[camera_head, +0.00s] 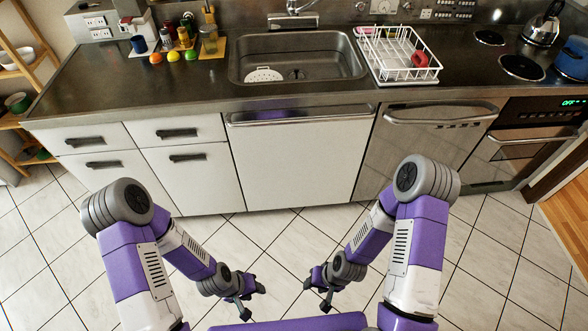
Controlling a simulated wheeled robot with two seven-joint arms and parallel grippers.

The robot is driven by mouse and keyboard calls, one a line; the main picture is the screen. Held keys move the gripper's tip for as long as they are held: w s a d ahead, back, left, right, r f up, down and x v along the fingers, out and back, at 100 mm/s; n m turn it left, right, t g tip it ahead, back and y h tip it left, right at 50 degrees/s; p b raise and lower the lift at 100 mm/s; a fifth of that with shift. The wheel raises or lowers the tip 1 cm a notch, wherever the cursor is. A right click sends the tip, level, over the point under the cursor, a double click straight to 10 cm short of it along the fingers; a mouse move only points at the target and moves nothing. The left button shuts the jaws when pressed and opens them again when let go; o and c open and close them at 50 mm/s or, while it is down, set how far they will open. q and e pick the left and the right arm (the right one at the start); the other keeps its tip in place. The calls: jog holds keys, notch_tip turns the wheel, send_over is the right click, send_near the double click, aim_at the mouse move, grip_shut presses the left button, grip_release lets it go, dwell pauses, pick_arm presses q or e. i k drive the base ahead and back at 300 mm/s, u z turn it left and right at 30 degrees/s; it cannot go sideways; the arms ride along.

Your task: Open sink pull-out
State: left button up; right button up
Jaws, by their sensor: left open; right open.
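The sink pull-out (290,163) is a wide white front under the sink, with a long metal handle (300,115) along its top edge. It looks closed, flush with the cabinets beside it. The metal sink basin (297,88) is set in the dark counter above it. My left gripper (246,301) is open and empty, low over the floor in front of the cabinets. My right gripper (320,299) is also open and empty, to its right. Both are well apart from the pull-out and its handle.
White drawers with dark handles (176,134) stand left of the pull-out. A steel dishwasher (418,140) with a bar handle stands right, then an oven (530,143). A white dish rack (397,56) is on the counter. The tiled floor (285,236) before the pull-out is clear.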

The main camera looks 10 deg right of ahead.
aim_at(293, 157)
jog(key=k, duration=0.6)
jog(key=z, duration=0.5)
jog(key=i, duration=1.7)
jog(key=u, duration=0.5)
